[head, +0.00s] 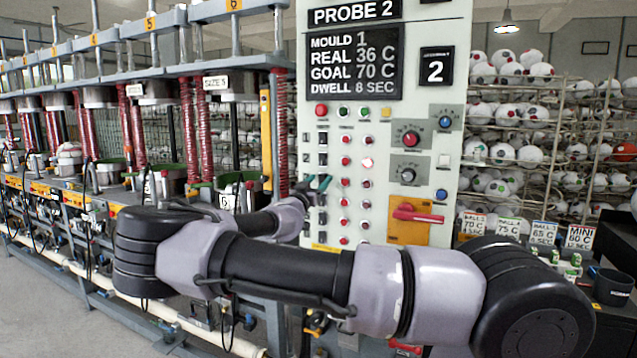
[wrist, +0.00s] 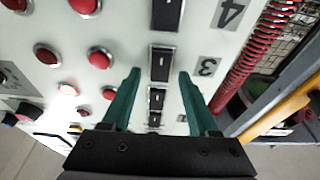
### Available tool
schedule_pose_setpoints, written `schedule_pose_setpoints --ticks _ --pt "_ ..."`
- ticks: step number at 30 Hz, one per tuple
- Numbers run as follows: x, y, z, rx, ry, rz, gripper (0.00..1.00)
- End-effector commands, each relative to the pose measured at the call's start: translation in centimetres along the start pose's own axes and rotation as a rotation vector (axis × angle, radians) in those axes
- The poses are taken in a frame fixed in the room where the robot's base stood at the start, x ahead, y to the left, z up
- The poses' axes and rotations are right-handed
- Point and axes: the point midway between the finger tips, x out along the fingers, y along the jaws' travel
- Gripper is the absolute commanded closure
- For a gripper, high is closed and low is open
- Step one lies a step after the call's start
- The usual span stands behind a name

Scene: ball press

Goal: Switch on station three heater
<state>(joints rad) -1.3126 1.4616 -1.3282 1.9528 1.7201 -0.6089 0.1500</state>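The station three switch (wrist: 162,62) is a black rocker in a pale frame, beside the printed label 3 (wrist: 207,67) in the wrist view. My gripper (wrist: 160,73) is open, with one green finger on each side of the switch column and the station three switch between the tips. I cannot tell whether the tips touch the panel, or which way the switch is set. In the head view my gripper (head: 318,184) is at the switch column on the control panel (head: 385,220) and hides part of it. The station four switch (wrist: 167,14) is at the wrist view's top.
A red lamp (head: 367,162) is lit on the panel; it also shows in the wrist view (wrist: 67,89). A red rotary handle (head: 418,215) and knobs stand to the right. Presses with red springs (head: 196,125) line the left, and ball racks (head: 510,125) the right.

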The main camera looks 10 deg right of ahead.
Motion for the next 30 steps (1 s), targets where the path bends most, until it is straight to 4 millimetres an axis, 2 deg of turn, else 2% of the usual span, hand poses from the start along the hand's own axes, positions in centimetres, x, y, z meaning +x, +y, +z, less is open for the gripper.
schedule_pose_setpoints --ticks 5,8,15,21,25,30 --pt "-0.5 0.0 0.0 0.000 -0.001 -0.001 0.40" --pt "-1.7 -0.1 0.0 0.002 -0.001 -0.002 0.40" --pt "-6.6 -0.1 0.0 0.001 -0.002 -0.003 0.40" --pt "-9.7 -0.1 0.0 0.001 -0.001 -0.002 0.40" --pt "-10.6 0.0 0.0 0.000 0.000 -0.001 0.40" --pt "-10.8 0.0 0.0 0.000 0.000 0.000 0.40"
